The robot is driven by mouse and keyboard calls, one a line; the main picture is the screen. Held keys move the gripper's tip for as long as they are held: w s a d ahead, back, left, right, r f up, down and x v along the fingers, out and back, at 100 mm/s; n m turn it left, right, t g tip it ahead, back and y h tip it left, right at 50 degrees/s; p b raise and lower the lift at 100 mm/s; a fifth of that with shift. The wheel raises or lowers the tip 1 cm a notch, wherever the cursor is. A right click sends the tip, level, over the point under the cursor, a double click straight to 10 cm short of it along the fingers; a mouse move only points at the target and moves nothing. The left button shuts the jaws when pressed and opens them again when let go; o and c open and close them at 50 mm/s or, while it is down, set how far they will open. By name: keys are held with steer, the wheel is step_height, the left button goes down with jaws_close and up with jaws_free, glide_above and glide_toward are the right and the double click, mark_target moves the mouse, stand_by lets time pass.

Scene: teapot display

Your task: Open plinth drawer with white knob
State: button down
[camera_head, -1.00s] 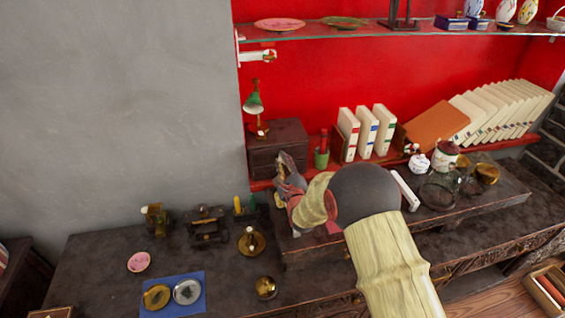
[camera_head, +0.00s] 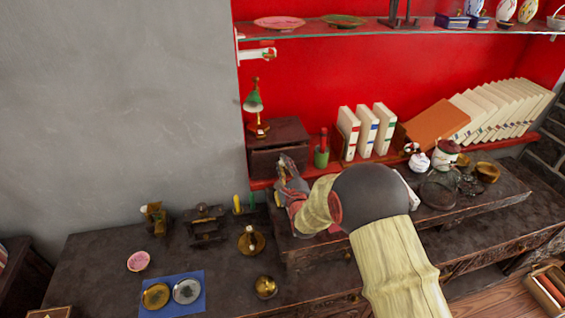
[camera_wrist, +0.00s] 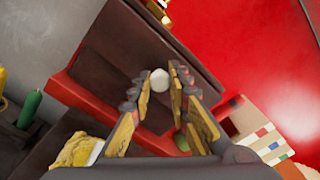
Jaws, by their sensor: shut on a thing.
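The plinth is a dark brown box (camera_head: 276,141) on the red ledge against the back wall. In the wrist view its dark front (camera_wrist: 120,57) is tilted across the picture. The round white knob (camera_wrist: 159,80) sits between the fingertips of my gripper (camera_wrist: 160,90), which is shut on it. In the head view my gripper (camera_head: 285,168) is at the lower right of the plinth front, and the knob is hidden there. I cannot tell how far the drawer is out.
A green-shaded lamp (camera_head: 254,103) stands on the plinth. A green cup (camera_head: 321,158) and upright white books (camera_head: 367,131) are to its right. Brass pieces, including a bell (camera_head: 251,241), stand on the dark table below. A glass shelf (camera_head: 340,31) runs above.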

steer(key=b+v, duration=0.1)
steer(key=v, duration=0.7)
steer(key=shift+s, duration=0.3)
steer(key=c, duration=1.7)
jaws_free()
steer(key=shift+c, duration=0.2)
steer(key=shift+o, duration=0.4)
steer(key=shift+w, duration=0.1)
steer(key=v, duration=1.2)
steer(key=shift+r, duration=0.1)
